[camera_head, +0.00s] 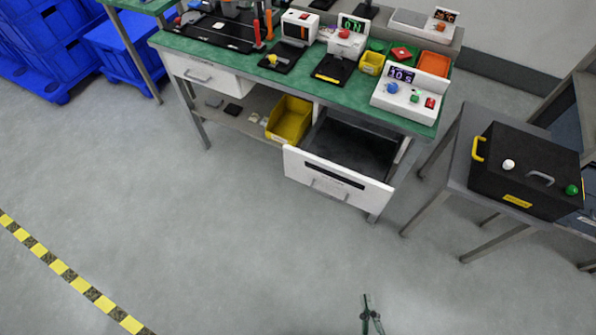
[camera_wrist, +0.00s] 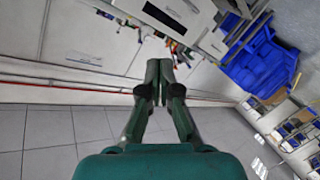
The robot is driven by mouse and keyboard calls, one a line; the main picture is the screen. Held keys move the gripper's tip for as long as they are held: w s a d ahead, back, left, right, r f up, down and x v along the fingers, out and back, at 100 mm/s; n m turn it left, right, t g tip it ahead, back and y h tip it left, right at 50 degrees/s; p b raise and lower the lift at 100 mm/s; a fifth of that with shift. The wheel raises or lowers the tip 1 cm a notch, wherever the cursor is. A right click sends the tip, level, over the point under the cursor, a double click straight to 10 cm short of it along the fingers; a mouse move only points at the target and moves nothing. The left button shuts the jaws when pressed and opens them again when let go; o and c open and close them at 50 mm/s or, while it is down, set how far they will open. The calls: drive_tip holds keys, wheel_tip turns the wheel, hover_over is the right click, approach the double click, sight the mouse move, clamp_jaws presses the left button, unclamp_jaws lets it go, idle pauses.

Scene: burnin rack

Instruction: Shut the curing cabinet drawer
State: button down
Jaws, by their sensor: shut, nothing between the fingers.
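The curing cabinet drawer (camera_head: 337,181) has a white front with a dark label strip and a handle. It stands pulled out below the right part of the green bench, and its dark, empty-looking inside shows. My gripper (camera_head: 366,297) is at the bottom of the head view, well in front of the drawer and apart from it. In the wrist view my gripper (camera_wrist: 160,68) has its two green fingers together, with nothing between them.
A green-topped workbench (camera_head: 270,75) carries devices and small bins. A yellow bin (camera_head: 289,120) sits on the shelf left of the drawer. A black box (camera_head: 522,170) stands on a side table at right. Blue crates (camera_head: 50,50) are at back left. The floor before the drawer is clear.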

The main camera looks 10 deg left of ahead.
drive_tip(key=w+a+f+n+y, duration=0.25)
drive_tip(key=w+a+n, duration=0.2)
drive_tip(key=w, duration=0.25)
drive_tip(key=w+a+f+n+y, duration=0.1)
drive_tip(key=w+a+f+n, duration=0.25)
drive_tip(key=w+a, duration=0.2)
drive_tip(key=n+y, duration=0.2)
drive_tip(key=n, duration=0.4)
approach(292, 162)
drive_tip(key=w+a, duration=0.3)
drive_tip(key=a, duration=0.1)
drive_tip(key=shift+w+d+f, duration=0.1)
drive_tip(key=shift+w+d, duration=0.15)
drive_tip(key=shift+w, duration=0.4)
drive_tip(key=shift+w+d, duration=0.2)
drive_tip(key=shift+w, duration=0.4)
